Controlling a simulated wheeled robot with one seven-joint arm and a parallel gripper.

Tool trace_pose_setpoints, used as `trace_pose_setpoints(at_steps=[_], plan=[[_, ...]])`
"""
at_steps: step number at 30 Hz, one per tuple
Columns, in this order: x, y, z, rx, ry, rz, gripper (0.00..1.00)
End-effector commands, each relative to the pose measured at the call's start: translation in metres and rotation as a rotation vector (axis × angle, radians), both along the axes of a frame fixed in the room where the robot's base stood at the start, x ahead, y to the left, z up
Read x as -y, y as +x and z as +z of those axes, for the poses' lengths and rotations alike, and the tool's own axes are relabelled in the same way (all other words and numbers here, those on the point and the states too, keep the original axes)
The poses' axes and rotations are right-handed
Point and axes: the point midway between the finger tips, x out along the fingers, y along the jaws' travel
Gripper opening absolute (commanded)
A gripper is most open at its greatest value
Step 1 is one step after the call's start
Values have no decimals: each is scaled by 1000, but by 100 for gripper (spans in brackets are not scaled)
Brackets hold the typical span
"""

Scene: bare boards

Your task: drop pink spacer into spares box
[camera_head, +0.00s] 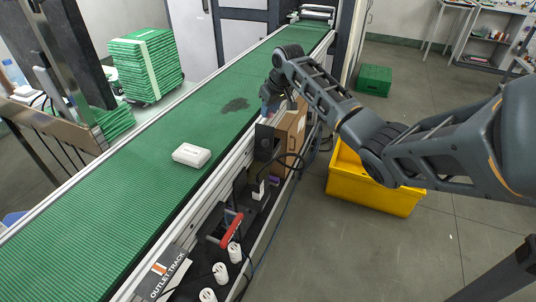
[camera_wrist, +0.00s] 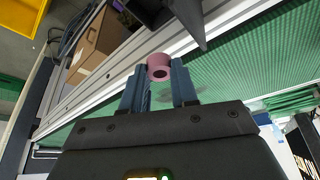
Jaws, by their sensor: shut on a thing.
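The pink spacer (camera_wrist: 158,61) is a short ring with a dark hole, held between the two blue fingertips of my gripper (camera_wrist: 158,76) in the wrist view. In the head view my gripper (camera_head: 268,103) is over the near edge of the green conveyor, close to the cardboard box; the spacer cannot be made out there. No box is readably marked as spares. An open cardboard box (camera_head: 291,133) sits beside the conveyor rail and shows in the wrist view (camera_wrist: 97,44). A yellow bin (camera_head: 375,192) stands on the floor to its right.
The green conveyor belt (camera_head: 95,215) carries a white case (camera_head: 191,155) and a dark stain. A lower shelf holds a red-handled tool (camera_head: 232,230), white cylinders and cables. A green crate (camera_head: 374,80) stands on the floor farther back. Open floor lies around the yellow bin.

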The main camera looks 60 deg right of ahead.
Motion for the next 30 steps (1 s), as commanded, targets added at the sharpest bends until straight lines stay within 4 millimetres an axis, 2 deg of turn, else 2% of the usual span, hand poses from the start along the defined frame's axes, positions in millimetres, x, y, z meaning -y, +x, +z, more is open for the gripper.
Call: trace_pose_setpoints(at_steps=[12, 18, 28, 29, 30], plan=[[0, 0, -48, 0, 0, -1, 0], [0, 0, -57, 0, 0, 1, 0], [0, 0, -57, 0, 0, 0, 0], [0, 0, -57, 0, 0, 0, 30], [0, 0, -57, 0, 0, 0, 34]])
